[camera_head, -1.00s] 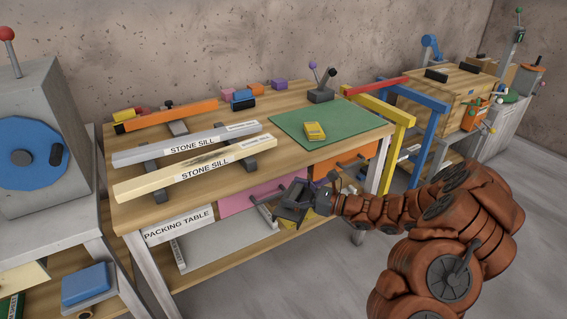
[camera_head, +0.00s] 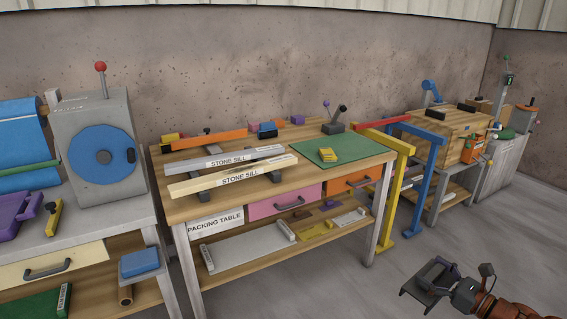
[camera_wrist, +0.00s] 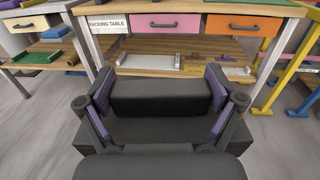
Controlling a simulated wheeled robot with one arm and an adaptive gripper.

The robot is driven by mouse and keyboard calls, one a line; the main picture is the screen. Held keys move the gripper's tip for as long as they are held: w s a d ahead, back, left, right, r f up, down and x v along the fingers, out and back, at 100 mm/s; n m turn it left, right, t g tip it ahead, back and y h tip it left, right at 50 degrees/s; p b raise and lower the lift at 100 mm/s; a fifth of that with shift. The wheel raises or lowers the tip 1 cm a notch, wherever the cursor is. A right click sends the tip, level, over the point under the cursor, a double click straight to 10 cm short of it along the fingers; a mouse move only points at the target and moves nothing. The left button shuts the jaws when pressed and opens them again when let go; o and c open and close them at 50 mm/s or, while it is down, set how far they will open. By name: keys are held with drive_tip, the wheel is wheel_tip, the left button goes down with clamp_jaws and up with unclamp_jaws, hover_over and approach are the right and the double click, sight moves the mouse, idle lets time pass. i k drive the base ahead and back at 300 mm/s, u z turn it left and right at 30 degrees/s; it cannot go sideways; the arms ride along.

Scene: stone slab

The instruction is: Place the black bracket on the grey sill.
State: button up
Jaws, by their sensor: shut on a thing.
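My gripper (camera_head: 451,285) is low at the right in the head view, over the floor and apart from the packing table. It is shut on the black bracket (camera_head: 430,280), a dark angular piece. In the wrist view the bracket (camera_wrist: 162,97) sits between the two purple-padded fingers of my gripper (camera_wrist: 160,88). The grey sill (camera_head: 198,164), a long bar labelled STONE SILL, lies across dark supports at the table's left. A cream sill (camera_head: 205,185) with the same label lies parallel in front of it. The grey sill's top looks free.
The packing table (camera_head: 345,158) also bears a green mat (camera_head: 355,145) with a yellow block (camera_head: 328,154), an orange bar (camera_head: 215,138) and small blocks along the back. Yellow (camera_head: 398,190) and blue (camera_head: 425,185) frames stand at its right. Open floor lies in front.

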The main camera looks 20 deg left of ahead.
sight(233, 154)
drive_tip(key=u, duration=0.6)
drive_tip(key=i, duration=0.15)
drive_tip(key=u, duration=0.1)
